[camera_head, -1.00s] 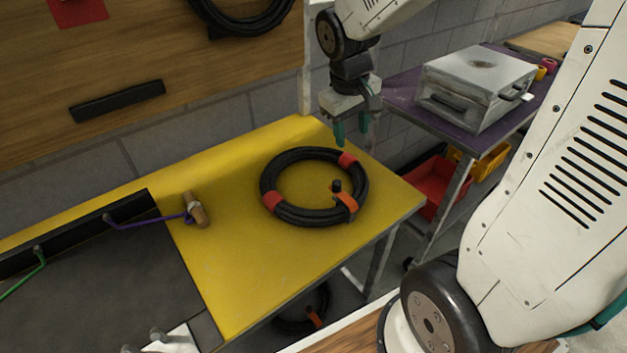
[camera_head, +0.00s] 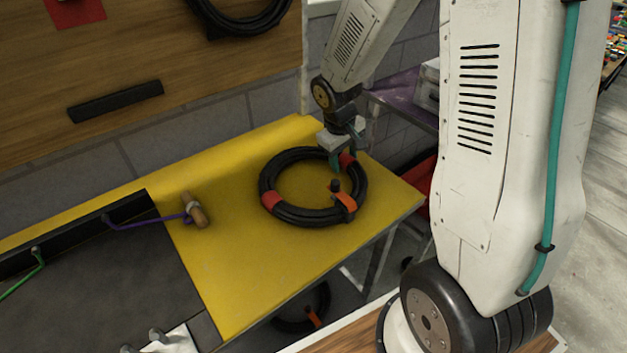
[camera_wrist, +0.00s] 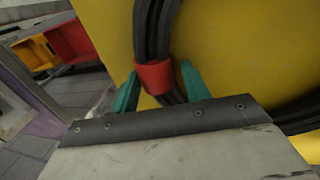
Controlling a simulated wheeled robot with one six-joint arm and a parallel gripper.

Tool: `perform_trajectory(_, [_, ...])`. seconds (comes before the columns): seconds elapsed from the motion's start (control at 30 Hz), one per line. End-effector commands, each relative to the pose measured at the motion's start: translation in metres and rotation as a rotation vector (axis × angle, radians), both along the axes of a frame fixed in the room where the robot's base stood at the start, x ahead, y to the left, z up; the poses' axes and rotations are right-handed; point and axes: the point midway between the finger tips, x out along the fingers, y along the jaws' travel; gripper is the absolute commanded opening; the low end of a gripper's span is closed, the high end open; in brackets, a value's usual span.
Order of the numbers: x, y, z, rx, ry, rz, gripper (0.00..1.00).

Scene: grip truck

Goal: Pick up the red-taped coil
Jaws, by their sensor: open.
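The black coil (camera_head: 283,215) lies flat on the yellow tabletop, with red tape (camera_head: 269,202) at its left and more red tape at its far right. An orange-red tab sits at its near right, next to a small dark knob (camera_head: 335,186). My gripper (camera_head: 346,160) is low over the coil's far right part. In the wrist view my gripper (camera_wrist: 160,88) is open, its green fingers on either side of the coil's strands (camera_wrist: 152,30) at a red tape band (camera_wrist: 155,77). I cannot tell whether the fingers touch the coil.
A wooden-handled tool (camera_head: 195,210) lies left of the coil on the yellow table (camera_head: 230,285). Another dark coil (camera_head: 300,308) is below the table. A further coil (camera_head: 245,22) hangs on the wooden board. Red and yellow bins (camera_wrist: 72,40) show beyond the table edge.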

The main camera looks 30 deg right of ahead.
Motion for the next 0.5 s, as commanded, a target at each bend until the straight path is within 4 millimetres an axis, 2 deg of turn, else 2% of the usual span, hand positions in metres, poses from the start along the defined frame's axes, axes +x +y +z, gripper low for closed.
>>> perform_trajectory(0.2, [0.0000, -0.0001, -0.0012, 0.000, 0.000, 0.000, 0.47])
perform_trajectory(0.23, [0.0000, -0.0001, -0.0012, 0.000, 0.000, 0.000, 0.44])
perform_trajectory(0.4, [0.0000, -0.0001, -0.0010, 0.000, 0.000, 0.000, 0.00])
perform_trajectory(0.5, [0.0008, -0.0002, -0.0001, -0.001, -0.002, 0.000, 0.00])
